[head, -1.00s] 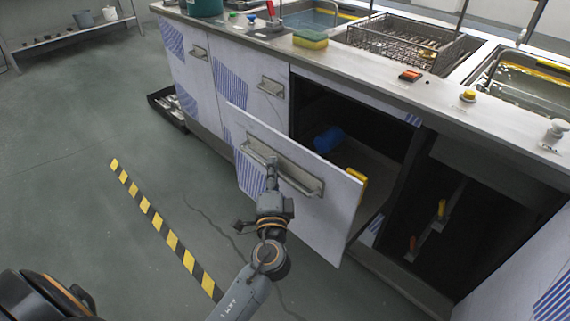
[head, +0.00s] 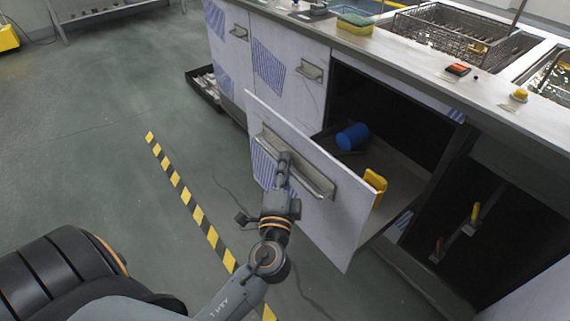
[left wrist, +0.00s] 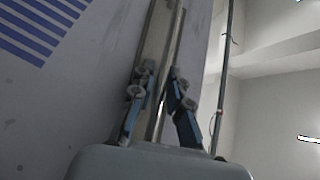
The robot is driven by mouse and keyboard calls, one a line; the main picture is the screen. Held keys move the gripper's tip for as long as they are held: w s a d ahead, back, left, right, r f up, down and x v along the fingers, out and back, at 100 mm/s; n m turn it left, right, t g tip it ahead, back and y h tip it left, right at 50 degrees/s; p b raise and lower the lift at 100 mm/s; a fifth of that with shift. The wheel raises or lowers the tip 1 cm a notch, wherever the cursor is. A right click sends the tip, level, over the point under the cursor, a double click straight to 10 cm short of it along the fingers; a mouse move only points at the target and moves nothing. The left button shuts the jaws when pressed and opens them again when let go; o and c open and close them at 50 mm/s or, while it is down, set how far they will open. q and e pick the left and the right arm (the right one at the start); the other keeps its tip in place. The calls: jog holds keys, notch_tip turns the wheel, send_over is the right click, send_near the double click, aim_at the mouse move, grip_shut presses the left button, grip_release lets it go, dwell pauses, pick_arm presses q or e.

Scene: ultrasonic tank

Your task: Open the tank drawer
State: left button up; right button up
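The tank drawer has a white front panel (head: 345,225) with a blue-striped patch and stands pulled out from the cabinet. A metal bar handle (head: 314,181) runs across the front. My left gripper (head: 284,160) is at the left part of this handle. In the left wrist view the fingers of the left gripper (left wrist: 158,82) lie on both sides of the handle bar (left wrist: 174,50), closed around it. Inside the drawer are a blue cylinder (head: 353,136) and a yellow object (head: 375,184) near the front panel. My right gripper is not in view.
A dark open bay (head: 470,210) with yellow- and orange-handled items is right of the drawer. The counter (head: 400,65) holds a wire basket (head: 440,35) and sponge (head: 354,24). A black tray (head: 203,87) lies by the cabinet. Floor around the striped tape (head: 190,203) is clear.

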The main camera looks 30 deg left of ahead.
pick_arm(q)
jog(key=v, duration=1.2)
dwell(0.5)
